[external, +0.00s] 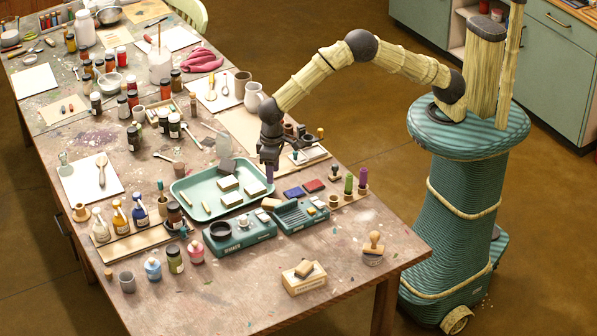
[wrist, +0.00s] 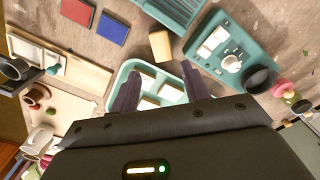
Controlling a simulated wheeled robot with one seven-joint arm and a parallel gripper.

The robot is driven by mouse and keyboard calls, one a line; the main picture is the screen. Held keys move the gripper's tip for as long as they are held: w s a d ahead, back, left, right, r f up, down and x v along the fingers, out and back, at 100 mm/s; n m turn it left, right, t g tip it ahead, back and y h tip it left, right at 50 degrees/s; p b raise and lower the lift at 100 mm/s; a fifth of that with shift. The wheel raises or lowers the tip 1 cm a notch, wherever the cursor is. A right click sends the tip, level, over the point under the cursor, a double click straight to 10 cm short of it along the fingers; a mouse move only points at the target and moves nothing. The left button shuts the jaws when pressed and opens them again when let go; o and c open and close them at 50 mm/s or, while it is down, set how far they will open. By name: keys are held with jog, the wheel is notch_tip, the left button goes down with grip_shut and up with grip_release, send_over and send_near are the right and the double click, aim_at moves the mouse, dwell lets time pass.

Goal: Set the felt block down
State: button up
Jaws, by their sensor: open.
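My gripper (external: 269,173) is open over the right edge of the pale green tray (external: 196,216). In the wrist view its two dark fingers (wrist: 158,85) stand apart above the tray (wrist: 120,76), with nothing clearly held between them. Several cream blocks (external: 228,184) lie in the tray; parts of them show between the fingers. A dark grey block (external: 227,166) rests tilted at the tray's back edge. A dark-topped block (external: 304,268) sits on a labelled wooden box (external: 303,284) near the front. I cannot tell for sure which one is the felt block.
Two teal stations (external: 240,240) (external: 300,221) stand in front of the tray, with a small tan block (external: 270,203) behind them. Blue (external: 294,193) and red (external: 313,186) pads lie to the right. Bottles crowd the left. The front right table is mostly clear around a wooden stamp (external: 374,243).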

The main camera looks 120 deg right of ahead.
notch_tip(320, 180, up, 3)
jog(key=shift+r, duration=0.1)
dwell(0.6)
jog(key=s+a+r+n+t, duration=0.1)
jog(key=s+a+r+n, duration=0.1)
jog(key=s, duration=0.8)
jog(key=s+a+r+n, duration=0.3)
jog(key=s+a+n, duration=0.1)
jog(key=s, duration=0.6)
jog(key=s+a+r+n+t, duration=0.1)
jog(key=s+a+r+n, duration=0.1)
jog(key=s, duration=0.8)
jog(key=shift+s+a+r+n+t, duration=0.3)
jog(key=shift+a+n, duration=0.2)
jog(key=shift+a, duration=0.45)
jog(key=shift+w+f, duration=0.1)
